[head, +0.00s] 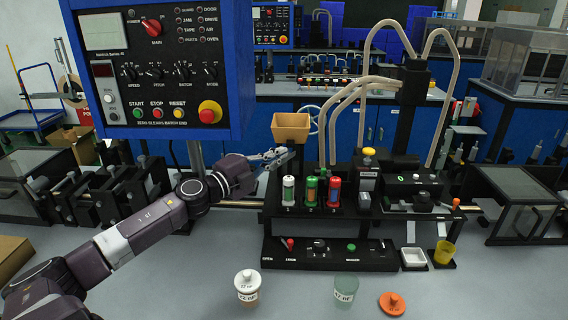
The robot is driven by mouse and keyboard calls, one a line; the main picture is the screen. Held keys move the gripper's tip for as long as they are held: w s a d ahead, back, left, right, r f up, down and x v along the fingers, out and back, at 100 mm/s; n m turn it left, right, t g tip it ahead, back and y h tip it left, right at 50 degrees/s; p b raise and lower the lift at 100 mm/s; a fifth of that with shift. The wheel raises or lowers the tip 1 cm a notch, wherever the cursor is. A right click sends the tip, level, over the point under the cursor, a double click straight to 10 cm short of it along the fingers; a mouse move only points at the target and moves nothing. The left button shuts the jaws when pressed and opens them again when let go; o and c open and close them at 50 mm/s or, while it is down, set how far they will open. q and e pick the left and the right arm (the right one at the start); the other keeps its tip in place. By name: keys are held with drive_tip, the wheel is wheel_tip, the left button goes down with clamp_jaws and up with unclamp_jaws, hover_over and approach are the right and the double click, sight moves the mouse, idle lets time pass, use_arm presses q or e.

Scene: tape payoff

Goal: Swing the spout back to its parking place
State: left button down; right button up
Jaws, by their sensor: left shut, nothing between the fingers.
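The dispensing station (345,225) stands at the middle right, black, with numbered canisters (311,192) in white, green and red. Pale curved hoses (356,90) run above it to a black post (413,85). I cannot tell for sure which part is the spout. My right gripper is not in view.
A blue control panel (155,75) hangs at upper left, above my left arm. The front bench is otherwise clear.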

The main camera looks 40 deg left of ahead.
use_arm(q)
drive_tip(key=shift+a+f+m+h, duration=0.15)
drive_tip(key=shift+a+m+h, duration=0.2)
drive_tip(key=shift+h, duration=0.35)
drive_tip(key=shift+a+b, duration=0.15)
drive_tip(key=shift+b, duration=0.35)
drive_tip(key=shift+s+a+r+p, duration=0.1)
drive_tip(key=shift+a+r+p, duration=0.2)
drive_tip(key=shift+a, duration=0.2)
drive_tip(key=shift+a+f, duration=0.1)
drive_tip(key=shift+a, duration=0.25)
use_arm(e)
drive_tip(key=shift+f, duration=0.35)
use_arm(q)
drive_tip(key=shift+a, duration=0.25)
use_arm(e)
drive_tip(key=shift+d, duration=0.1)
use_arm(q)
drive_tip(key=shift+p, duration=0.35)
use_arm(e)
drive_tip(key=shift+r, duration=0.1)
